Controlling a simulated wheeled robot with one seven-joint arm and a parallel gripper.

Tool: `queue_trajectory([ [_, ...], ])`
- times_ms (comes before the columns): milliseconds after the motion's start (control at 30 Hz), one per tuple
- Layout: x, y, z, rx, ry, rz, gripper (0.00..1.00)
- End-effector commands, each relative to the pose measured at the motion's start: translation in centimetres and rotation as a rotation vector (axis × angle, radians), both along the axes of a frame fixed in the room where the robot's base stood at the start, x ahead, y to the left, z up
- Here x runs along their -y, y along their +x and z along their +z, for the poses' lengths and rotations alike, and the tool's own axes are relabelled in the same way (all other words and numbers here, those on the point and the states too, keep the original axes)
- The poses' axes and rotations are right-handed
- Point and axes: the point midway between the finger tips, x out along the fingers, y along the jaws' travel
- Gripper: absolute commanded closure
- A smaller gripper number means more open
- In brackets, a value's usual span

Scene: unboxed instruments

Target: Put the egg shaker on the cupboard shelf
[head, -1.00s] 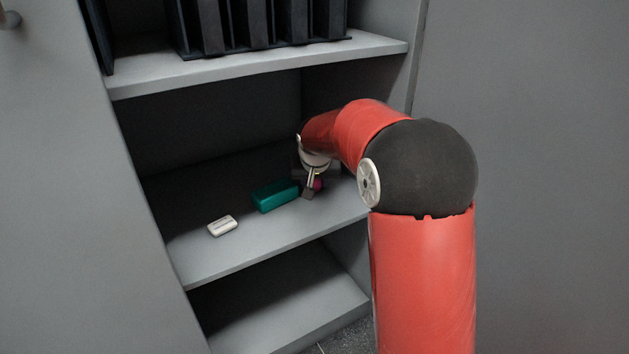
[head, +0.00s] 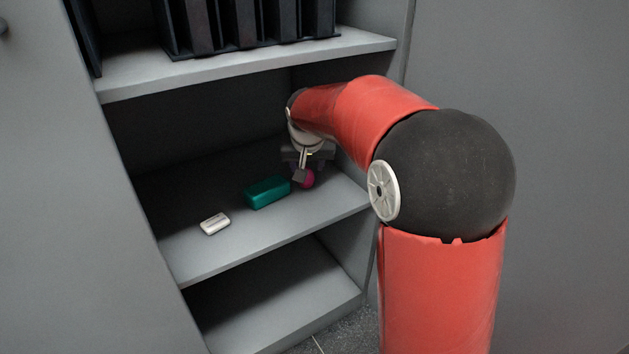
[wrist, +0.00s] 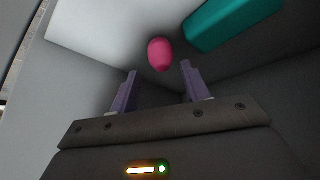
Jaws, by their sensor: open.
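The pink egg shaker (head: 308,179) rests on the middle cupboard shelf (head: 225,247), right of a teal box. In the wrist view the egg shaker (wrist: 160,54) is beyond the fingertips, roughly between their lines, with a visible gap to both fingers. My gripper (head: 304,178) is inside the cupboard over the right part of the shelf. In the wrist view my gripper (wrist: 158,70) is open and empty, its two purple fingers apart. In the head view part of the egg is hidden by the gripper.
The teal box (head: 267,192) lies close to the left of the egg. A small white object (head: 215,223) lies further left. Dark binders or files (head: 250,25) stand on the shelf above. The cupboard's right side wall (head: 345,160) is close to my gripper. The shelf below looks empty.

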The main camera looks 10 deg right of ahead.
Motion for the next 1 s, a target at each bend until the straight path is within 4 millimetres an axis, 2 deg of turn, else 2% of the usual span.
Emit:
queue_trajectory([
  [67, 0.1, -1.4, 1.0, 0.002, -0.001, 0.003, 0.54],
  [167, 0.4, -5.0, 2.6, 0.002, -0.006, 0.015, 0.54],
  [333, 1.0, -14.6, 4.6, -0.008, -0.013, 0.053, 0.54],
  [500, 1.3, -24.1, 4.0, -0.019, -0.011, 0.096, 0.54],
  [600, 1.2, -28.5, 2.8, -0.024, -0.005, 0.120, 0.54],
  [700, 1.1, -31.4, 1.6, -0.026, 0.000, 0.139, 0.54],
  [800, 1.1, -33.0, 0.8, -0.030, 0.002, 0.151, 0.54],
  [1000, 1.0, -33.7, 0.4, -0.032, 0.003, 0.158, 0.54],
])
